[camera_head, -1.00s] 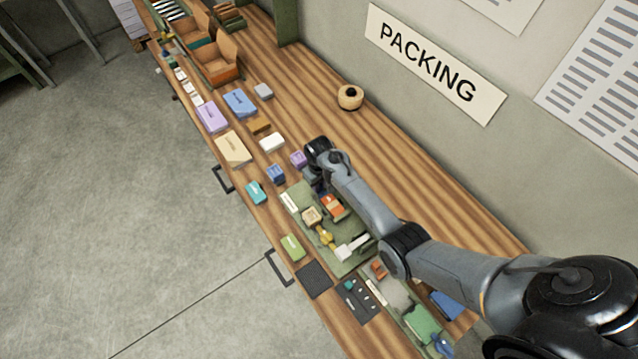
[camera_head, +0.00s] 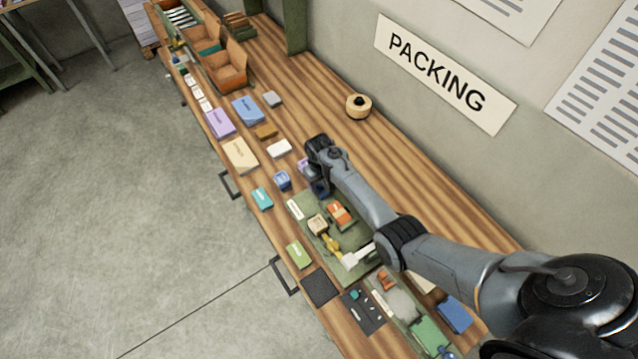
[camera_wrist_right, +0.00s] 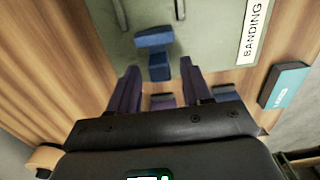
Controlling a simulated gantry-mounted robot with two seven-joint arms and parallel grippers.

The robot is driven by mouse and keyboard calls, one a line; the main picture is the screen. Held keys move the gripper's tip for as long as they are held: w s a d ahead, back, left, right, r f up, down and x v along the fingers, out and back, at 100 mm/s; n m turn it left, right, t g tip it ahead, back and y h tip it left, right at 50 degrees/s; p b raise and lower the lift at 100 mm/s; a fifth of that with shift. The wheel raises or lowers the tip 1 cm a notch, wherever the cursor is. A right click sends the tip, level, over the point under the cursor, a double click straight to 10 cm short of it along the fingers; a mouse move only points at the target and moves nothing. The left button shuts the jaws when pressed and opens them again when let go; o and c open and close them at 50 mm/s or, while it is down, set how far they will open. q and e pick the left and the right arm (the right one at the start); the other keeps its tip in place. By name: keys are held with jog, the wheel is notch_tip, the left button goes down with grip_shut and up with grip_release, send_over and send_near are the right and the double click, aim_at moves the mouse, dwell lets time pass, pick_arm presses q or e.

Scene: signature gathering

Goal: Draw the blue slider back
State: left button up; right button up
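A blue slider (camera_wrist_right: 154,42), a blocky piece with a lower part towards my gripper, shows in the right wrist view against the green board (camera_wrist_right: 203,22) labelled BANDING. My right gripper (camera_wrist_right: 158,76) is open, its two dark fingers apart on either side of the slider's near part. I cannot tell whether they touch it. In the head view my right gripper (camera_head: 318,188) is at the far end of the green board, and the slider is hidden or too small to make out there. My left gripper is not in view.
On the board are an orange item (camera_head: 341,214), a tan block (camera_head: 318,224) and a white piece (camera_head: 357,257). A teal box (camera_head: 262,198) and a blue box (camera_head: 282,180) lie beside it. A round tan item (camera_head: 358,106) stands near the wall, with bare bench around it.

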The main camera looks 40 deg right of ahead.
aim_at(320, 185)
jog(key=shift+r, duration=0.6)
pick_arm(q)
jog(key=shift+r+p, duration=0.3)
pick_arm(e)
notch_tip(320, 185, up, 10)
jog(key=shift+f, duration=0.15)
jog(key=shift+s, duration=0.1)
